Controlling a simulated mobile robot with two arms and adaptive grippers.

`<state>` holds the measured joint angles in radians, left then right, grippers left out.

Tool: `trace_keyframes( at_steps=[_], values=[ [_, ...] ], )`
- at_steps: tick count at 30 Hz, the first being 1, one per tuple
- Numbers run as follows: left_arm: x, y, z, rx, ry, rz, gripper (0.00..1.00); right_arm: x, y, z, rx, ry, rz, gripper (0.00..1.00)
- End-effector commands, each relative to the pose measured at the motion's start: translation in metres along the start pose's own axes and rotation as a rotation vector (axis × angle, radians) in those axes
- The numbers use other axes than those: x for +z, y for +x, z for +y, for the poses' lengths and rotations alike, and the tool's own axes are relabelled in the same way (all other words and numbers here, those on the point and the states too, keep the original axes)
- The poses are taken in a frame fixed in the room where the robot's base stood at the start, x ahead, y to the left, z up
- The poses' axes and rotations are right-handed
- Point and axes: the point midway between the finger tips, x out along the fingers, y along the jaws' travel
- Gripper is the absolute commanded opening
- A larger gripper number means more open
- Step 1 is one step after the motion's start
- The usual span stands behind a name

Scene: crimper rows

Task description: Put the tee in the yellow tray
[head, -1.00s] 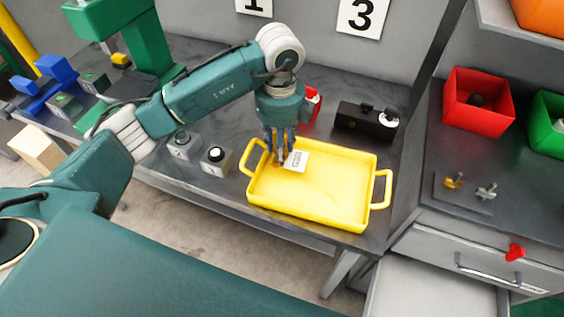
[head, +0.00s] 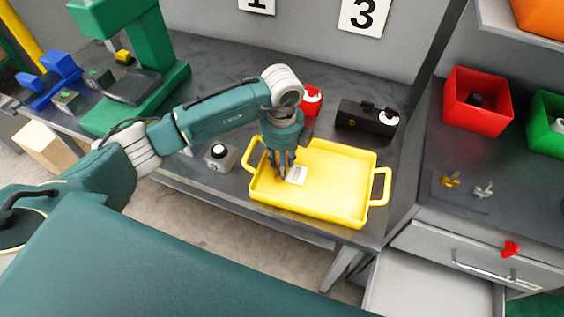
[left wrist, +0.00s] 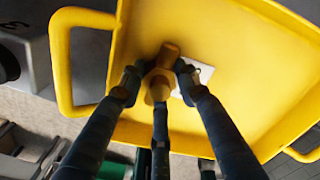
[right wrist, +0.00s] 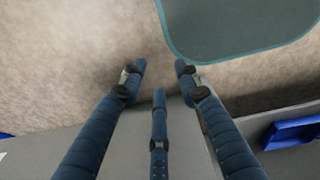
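The brass-coloured tee (left wrist: 163,72) sits between the fingertips of my left gripper (left wrist: 160,78), which look closed on it. In the head view my left gripper (head: 281,176) points down over the left part of the yellow tray (head: 335,180), with its fingertips low inside the rim. I cannot tell whether the tee touches the tray floor. The tray's floor and left handle also show in the left wrist view. A white printed card (head: 297,175) shows beside the fingertips. My right gripper (right wrist: 160,75) is open and empty, away from the bench.
Red (head: 478,102) and green (head: 549,127) bins are at the right. The tray's right half is clear.

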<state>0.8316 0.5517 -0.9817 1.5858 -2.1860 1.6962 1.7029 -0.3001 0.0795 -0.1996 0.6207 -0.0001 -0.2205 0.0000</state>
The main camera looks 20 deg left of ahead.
Motion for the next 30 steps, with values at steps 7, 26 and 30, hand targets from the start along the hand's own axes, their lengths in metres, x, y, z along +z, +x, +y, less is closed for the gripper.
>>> trace_keyframes(
  at_steps=[7, 26, 30],
  values=[
    [0.000, 0.000, 0.000, 0.001, -0.001, 0.000, 0.40, 0.000, 0.000, 0.000, 0.000, 0.000, 0.000, 0.33],
    [0.001, -0.088, -0.001, -0.005, 0.000, -0.003, 0.40, 0.003, 0.033, -0.001, 0.000, 0.000, 0.000, 0.33],
    [0.001, -0.109, -0.001, -0.003, -0.001, -0.002, 0.40, 0.004, 0.039, -0.001, 0.000, 0.000, 0.000, 0.33]
  ],
)
